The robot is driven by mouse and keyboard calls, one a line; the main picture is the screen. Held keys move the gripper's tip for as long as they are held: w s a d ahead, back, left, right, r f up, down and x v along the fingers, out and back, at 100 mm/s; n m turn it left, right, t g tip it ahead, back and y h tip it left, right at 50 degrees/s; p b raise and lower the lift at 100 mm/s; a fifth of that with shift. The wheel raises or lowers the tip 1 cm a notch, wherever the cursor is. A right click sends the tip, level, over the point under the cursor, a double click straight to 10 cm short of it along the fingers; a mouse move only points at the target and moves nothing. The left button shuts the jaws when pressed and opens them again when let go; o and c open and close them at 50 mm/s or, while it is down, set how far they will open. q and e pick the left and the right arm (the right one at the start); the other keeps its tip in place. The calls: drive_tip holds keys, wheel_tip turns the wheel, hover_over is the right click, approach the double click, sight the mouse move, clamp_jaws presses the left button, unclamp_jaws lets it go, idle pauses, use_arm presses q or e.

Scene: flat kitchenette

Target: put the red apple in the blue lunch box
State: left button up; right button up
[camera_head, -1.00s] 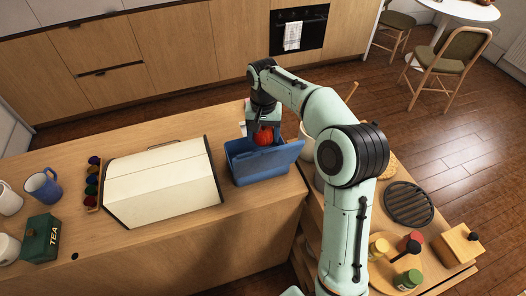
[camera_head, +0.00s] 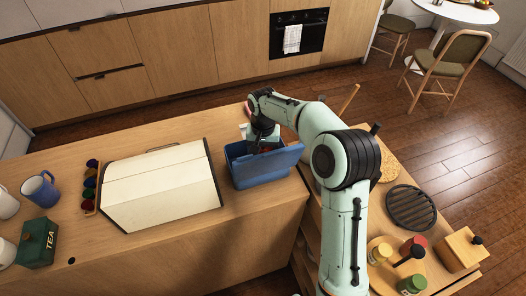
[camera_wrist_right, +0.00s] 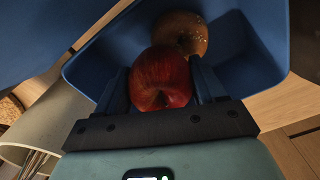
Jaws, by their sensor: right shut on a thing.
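The blue lunch box (camera_head: 262,172) stands open on the counter, its lid tilted back to the right. My right gripper (camera_head: 263,144) reaches down into its opening in the head view. In the right wrist view the gripper (camera_wrist_right: 162,82) is shut on the red apple (camera_wrist_right: 160,78), a finger on each side. The apple is inside the box's opening (camera_wrist_right: 245,65); I cannot tell whether it touches the floor. A brown ring-shaped bun (camera_wrist_right: 182,32) lies in the box beyond the apple. In the head view the apple is mostly hidden by the gripper. My left gripper is out of view.
A cream bread bin (camera_head: 160,185) stands left of the lunch box. Farther left are a blue mug (camera_head: 41,188) and a green tea tin (camera_head: 38,240). Right of my arm are a dark round trivet (camera_head: 411,207) and several jars. Bare counter lies in front of the bin.

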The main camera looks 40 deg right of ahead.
sight(263, 148)
drive_tip(key=shift+f, duration=0.45)
drive_tip(key=o, duration=1.1)
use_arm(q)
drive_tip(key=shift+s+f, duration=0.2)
use_arm(e)
drive_tip(key=shift+r, duration=0.15)
drive_tip(key=shift+r, duration=0.4)
wheel_tip(263, 148, up, 12)
drive_tip(key=shift+r+p, duration=0.1)
drive_tip(key=shift+p, duration=0.85)
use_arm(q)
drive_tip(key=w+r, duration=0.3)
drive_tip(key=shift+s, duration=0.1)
